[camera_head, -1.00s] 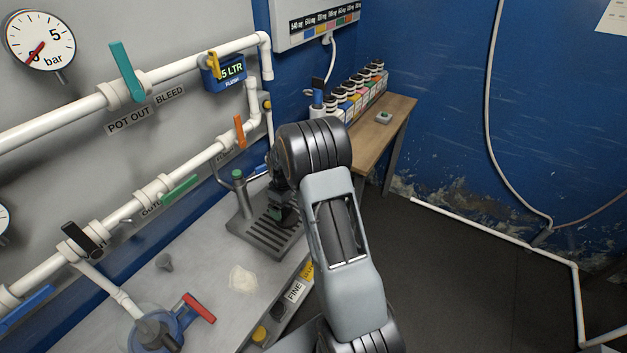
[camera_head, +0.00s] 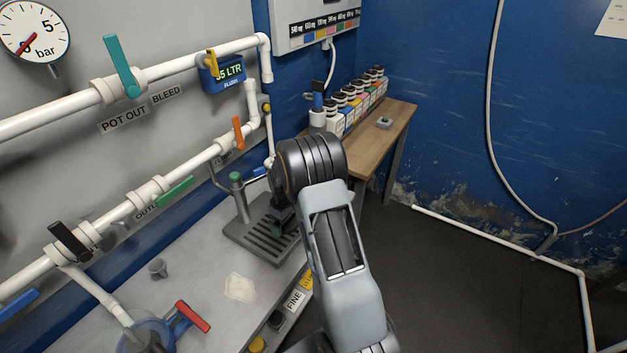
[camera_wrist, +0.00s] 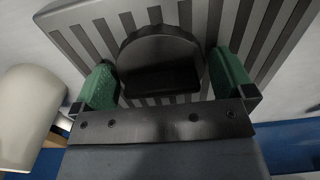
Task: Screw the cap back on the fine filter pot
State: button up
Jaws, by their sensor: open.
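My gripper (camera_wrist: 165,82) is open, its two green pads apart on either side of a dark round cap-like thing (camera_wrist: 158,48) in the wrist view. That thing is over the slatted grey grate; I cannot tell whether the pads touch it. In the head view my gripper (camera_head: 284,217) is low over the grate (camera_head: 252,244), mostly hidden by my arm, and the dark thing cannot be made out. A blue fitting (camera_head: 152,338) with a red handle is at the bottom left, cut by the frame edge; I cannot tell whether it is the fine filter pot. A FINE label (camera_head: 293,299) is on the bench front.
A post with a green top (camera_head: 237,190) stands at the grate's back. A small grey cup (camera_head: 158,268) and a pale patch (camera_head: 240,287) are on the bench. White pipes with coloured valve handles run along the wall. Several bottles (camera_head: 355,98) line the wooden table (camera_head: 385,137).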

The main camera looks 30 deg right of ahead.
jog(key=c, duration=0.8)
jog(key=shift+r, duration=0.2)
jog(key=shift+r+p, duration=1.5)
jog(key=shift+r, duration=0.85)
